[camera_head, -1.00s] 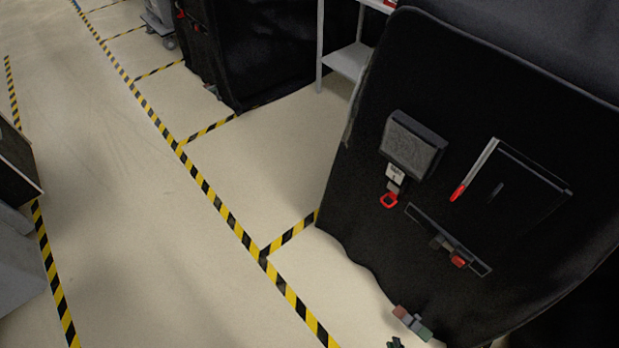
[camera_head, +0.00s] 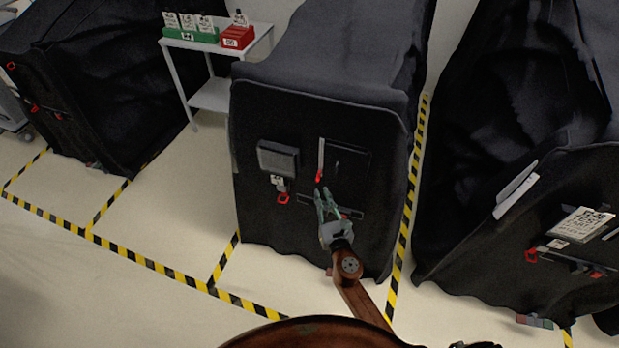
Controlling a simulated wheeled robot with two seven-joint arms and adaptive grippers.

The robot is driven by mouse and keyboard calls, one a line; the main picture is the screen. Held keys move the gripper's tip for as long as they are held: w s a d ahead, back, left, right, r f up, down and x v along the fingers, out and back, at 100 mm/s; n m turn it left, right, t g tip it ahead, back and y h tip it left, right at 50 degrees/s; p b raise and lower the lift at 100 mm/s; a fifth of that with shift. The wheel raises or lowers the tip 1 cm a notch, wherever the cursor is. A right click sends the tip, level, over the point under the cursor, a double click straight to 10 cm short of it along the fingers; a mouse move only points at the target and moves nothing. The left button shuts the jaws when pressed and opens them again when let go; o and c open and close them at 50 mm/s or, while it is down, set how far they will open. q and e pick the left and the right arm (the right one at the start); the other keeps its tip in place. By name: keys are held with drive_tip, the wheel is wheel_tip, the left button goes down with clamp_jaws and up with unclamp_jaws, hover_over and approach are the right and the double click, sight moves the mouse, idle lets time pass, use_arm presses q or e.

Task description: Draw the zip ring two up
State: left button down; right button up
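A black covered cart (camera_head: 262,225) stands in the middle. Its front carries a light upright strip (camera_head: 321,155) with a red pull (camera_head: 318,178) at its lower end. To the left, a red ring (camera_head: 283,198) hangs below a small white tag (camera_head: 277,182) under a grey box-like patch (camera_head: 277,158). A dark slanted strip (camera_head: 302,207) lies lower, with a red piece (camera_head: 347,214) near its right end. My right gripper (camera_head: 324,190) is open, its green fingers pointing up just below the red pull. I cannot tell whether it touches the cover. My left gripper is out of view.
Another black covered cart (camera_head: 470,235) stands at the right, one more (camera_head: 95,100) at the far left. A shelf stand (camera_head: 213,95) holds green bins (camera_head: 190,36) and a red bin (camera_head: 237,38). Yellow-black tape (camera_head: 215,291) marks the floor; the left foreground is clear.

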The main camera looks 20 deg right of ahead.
sight(317, 181)
drive_tip(key=w, duration=0.7)
drive_tip(key=shift+w+b, duration=0.25)
drive_tip(key=shift+b, duration=0.1)
drive_tip(key=shift+c, duration=0.5)
clamp_jaws()
wheel_tip(317, 181, up, 14)
drive_tip(key=p, duration=1.4)
drive_tip(key=shift+r, duration=0.1)
